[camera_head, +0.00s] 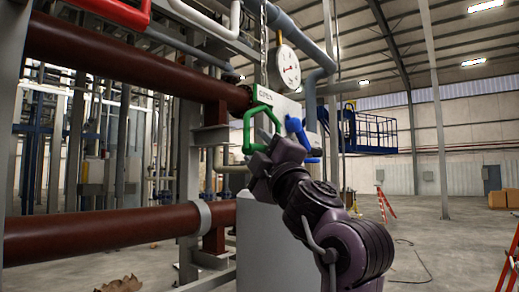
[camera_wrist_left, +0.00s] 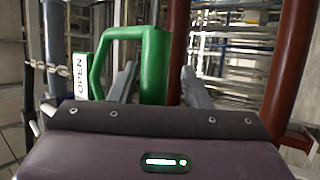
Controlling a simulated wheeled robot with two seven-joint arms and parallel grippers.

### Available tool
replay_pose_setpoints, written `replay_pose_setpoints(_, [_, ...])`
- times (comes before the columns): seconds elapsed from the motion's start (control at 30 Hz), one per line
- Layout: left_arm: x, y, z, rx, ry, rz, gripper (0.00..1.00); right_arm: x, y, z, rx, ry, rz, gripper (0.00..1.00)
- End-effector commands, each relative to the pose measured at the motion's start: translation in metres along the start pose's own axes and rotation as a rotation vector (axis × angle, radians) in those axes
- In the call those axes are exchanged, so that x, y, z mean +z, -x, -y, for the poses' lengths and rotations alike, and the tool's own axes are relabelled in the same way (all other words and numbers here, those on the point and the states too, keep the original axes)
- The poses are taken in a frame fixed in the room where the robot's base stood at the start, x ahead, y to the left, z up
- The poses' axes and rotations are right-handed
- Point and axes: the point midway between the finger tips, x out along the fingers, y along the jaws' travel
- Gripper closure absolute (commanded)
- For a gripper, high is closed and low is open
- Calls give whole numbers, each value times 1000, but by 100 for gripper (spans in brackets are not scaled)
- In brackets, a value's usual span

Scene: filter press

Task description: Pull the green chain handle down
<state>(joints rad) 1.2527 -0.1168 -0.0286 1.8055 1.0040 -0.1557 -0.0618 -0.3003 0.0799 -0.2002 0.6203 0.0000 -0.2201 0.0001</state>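The green chain handle (camera_head: 247,128) is a loop in front of a white panel (camera_head: 266,97) marked OPEN, near the middle of the head view. In the left wrist view the green handle (camera_wrist_left: 155,66) stands close ahead, its thick upright bar between the two fingers. My left gripper (camera_head: 262,158) is at the handle's lower right side in the head view. In the left wrist view my left gripper (camera_wrist_left: 158,80) is open, one finger on each side of the bar, with gaps showing. Its fingertips are hard to make out in the head view. My right gripper is not in view.
A blue handle (camera_head: 297,128) hangs just right of the green one. A round gauge (camera_head: 288,68) and a hanging chain (camera_head: 263,40) are above. Dark red pipes (camera_head: 120,62) run at left. A grey cabinet (camera_head: 262,240) stands below. Open floor lies at right.

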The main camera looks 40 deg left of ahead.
Motion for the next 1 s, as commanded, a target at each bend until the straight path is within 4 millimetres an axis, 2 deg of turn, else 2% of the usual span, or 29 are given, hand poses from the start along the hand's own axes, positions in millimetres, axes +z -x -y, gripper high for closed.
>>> replay_pose_setpoints(0.17, [-1, 0, -2, 3, 0, -1, 57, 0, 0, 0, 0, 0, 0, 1])
replay_pose_setpoints(0.27, [0, 7, -1, 4, 1, 0, 57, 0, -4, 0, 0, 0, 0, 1])
replay_pose_setpoints(0.5, [1, 47, 2, 4, 3, 2, 57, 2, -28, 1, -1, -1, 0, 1])
replay_pose_setpoints(0.7, [1, 73, 1, 2, 2, 2, 57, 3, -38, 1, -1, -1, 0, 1])
replay_pose_setpoints(1.0, [0, 78, -1, 1, 0, -1, 57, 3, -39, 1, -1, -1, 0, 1])
